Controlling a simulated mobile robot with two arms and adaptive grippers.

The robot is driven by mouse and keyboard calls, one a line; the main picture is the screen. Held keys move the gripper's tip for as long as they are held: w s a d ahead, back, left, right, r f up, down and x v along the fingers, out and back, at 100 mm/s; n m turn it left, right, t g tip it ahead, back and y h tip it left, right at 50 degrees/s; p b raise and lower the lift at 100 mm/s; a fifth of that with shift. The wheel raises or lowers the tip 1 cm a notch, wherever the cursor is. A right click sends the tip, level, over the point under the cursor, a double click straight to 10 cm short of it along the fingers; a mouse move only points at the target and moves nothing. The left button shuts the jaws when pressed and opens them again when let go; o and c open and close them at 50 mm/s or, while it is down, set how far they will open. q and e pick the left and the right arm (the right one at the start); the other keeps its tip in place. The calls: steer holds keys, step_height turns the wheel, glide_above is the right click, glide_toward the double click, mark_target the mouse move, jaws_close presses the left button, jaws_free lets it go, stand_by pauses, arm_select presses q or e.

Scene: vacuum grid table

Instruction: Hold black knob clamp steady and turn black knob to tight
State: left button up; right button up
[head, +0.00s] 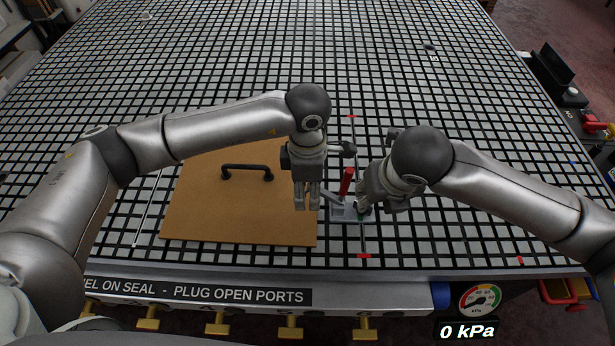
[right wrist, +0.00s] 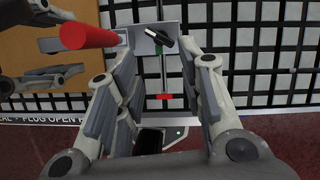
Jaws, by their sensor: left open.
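The knob clamp is a light grey block (head: 340,213) at the right edge of the brown board, with an upright red handle (head: 347,181). The right wrist view shows the red handle (right wrist: 88,36) at upper left and the black knob (right wrist: 159,38) with a white mark, turned diagonally. My right gripper (head: 363,205) is open at the clamp's right side. In its wrist view the fingers (right wrist: 165,66) stand apart, with the knob beyond and between the tips, no contact visible. My left gripper (head: 306,207) is open, pointing down just left of the clamp, above the board's edge.
The brown board (head: 215,210) with a black handle (head: 246,169) lies on the black grid table (head: 230,60). A rail with red marks (head: 364,256) runs past the clamp. A gauge (head: 479,300) reads 0 kPa at the front. Brass valves (head: 217,322) line the front edge.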

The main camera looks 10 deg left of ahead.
arm_select(q)
steer(key=shift+f, duration=0.2)
jaws_close()
arm_select(e)
steer(key=shift+c, duration=0.4)
